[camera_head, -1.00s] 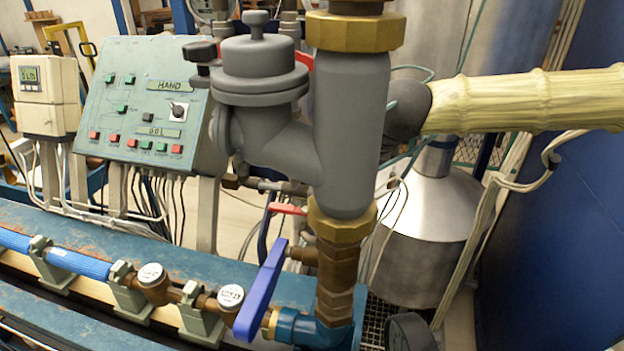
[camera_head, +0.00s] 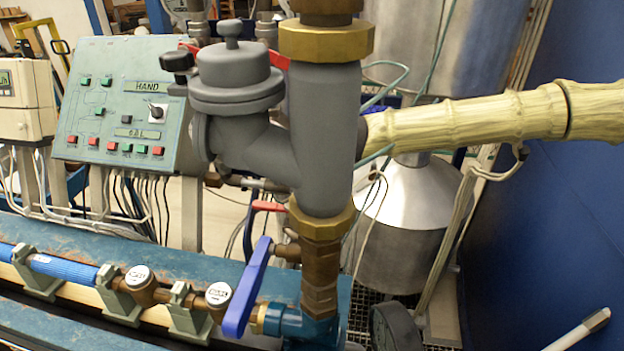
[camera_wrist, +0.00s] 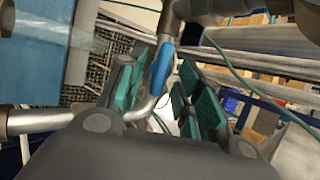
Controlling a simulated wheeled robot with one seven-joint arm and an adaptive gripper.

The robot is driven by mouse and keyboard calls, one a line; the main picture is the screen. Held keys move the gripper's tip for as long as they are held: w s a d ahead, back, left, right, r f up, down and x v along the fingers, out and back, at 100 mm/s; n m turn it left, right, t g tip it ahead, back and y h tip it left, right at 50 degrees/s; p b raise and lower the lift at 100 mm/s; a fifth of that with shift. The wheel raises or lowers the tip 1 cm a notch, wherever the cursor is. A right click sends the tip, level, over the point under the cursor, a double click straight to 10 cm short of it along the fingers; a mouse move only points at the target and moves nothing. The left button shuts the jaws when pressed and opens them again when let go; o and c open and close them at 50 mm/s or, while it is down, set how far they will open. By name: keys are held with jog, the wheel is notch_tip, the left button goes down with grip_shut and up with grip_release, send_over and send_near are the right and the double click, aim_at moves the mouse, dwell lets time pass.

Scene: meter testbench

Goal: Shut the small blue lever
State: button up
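In the wrist view, a small blue lever (camera_wrist: 161,68) hangs from a metal pipe fitting. It shows between the two teal-padded fingers of my gripper (camera_wrist: 157,78). The fingers are spread, with a visible gap on both sides of the lever. I cannot tell how far the lever is beyond the pads. In the head view, my gripper is not clearly visible behind the grey valve body (camera_head: 324,140). I cannot clearly make out the small lever there. A larger blue lever (camera_head: 247,287) stands steeply tilted at the front.
A red-handled valve (camera_head: 268,206) sits behind the larger blue lever. A green control panel (camera_head: 118,105) stands at left, and a steel vessel (camera_head: 405,215) behind. In the wrist view, pipes and a thin green cable (camera_wrist: 240,75) crowd the area around the fingers.

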jog(key=shift+w+f, duration=0.1)
grip_shut()
jog(key=shift+d, duration=0.1)
